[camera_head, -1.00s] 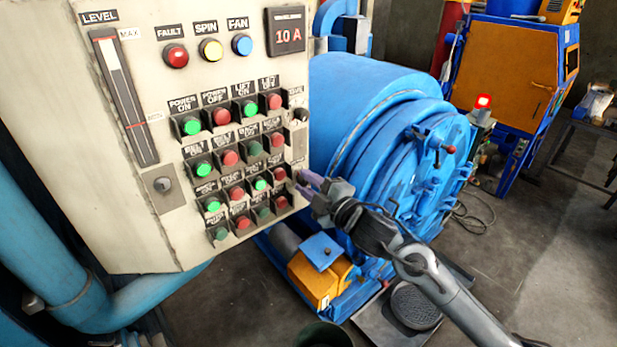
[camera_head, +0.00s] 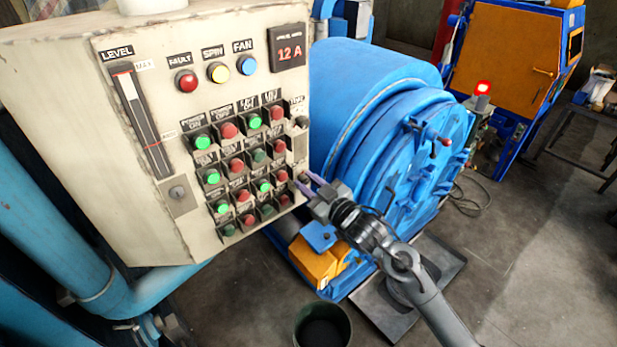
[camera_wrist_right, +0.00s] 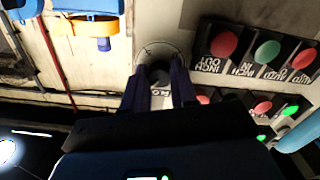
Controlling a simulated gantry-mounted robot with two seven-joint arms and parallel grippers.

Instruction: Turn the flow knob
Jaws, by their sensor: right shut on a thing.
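The flow knob is a small dark round knob (camera_wrist_right: 159,72) on a pale round plate at the edge of the control panel (camera_head: 130,215). In the right wrist view it sits between the two purple-grey fingers of my right gripper (camera_wrist_right: 160,85). In the head view my right gripper (camera_head: 307,187) reaches the panel's lower right edge, beside the button rows, shut on the knob. The fingers hide part of the knob, so which way it points is unclear. My left gripper is not in view.
Red and green buttons (camera_head: 228,131) stand close beside the knob. A large blue drum machine (camera_head: 375,120) stands right behind the panel. A dark bucket (camera_head: 322,312) stands on the floor.

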